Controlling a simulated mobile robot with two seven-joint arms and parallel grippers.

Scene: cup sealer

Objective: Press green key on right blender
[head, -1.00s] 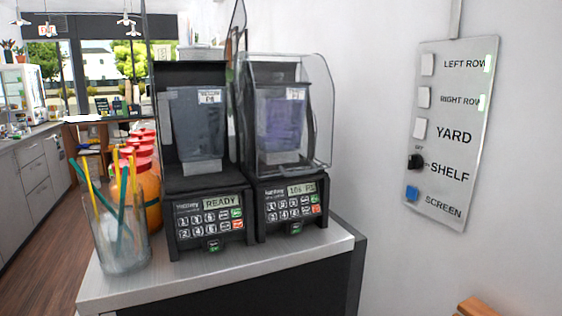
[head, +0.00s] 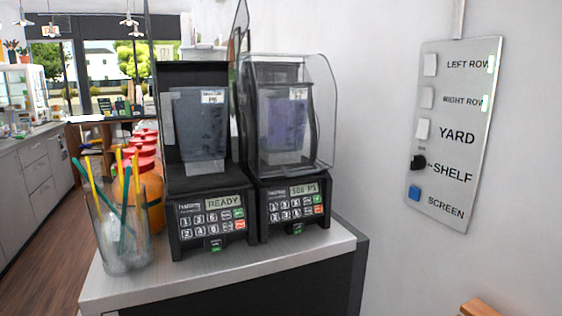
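The right blender (head: 276,214) stands on the counter against the white wall. It has a black base, a clear hood and a jug with purple contents (head: 287,125). Its lit display (head: 304,189) shows text too blurred to read surely. A small green key (head: 317,199) sits at the right of its keypad, above a red key (head: 318,210). A small green-lit switch (head: 298,229) is low on its front. The left blender (head: 190,222) stands beside it, with its display reading READY and its own green key (head: 238,213). Neither gripper is in view.
A glass of coloured straws (head: 122,240) and several red-capped orange bottles (head: 150,190) stand left of the blenders. The metal counter's front strip (head: 230,270) is bare. A labelled switch panel (head: 448,130) hangs on the right wall. A wooden piece (head: 480,308) shows at bottom right.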

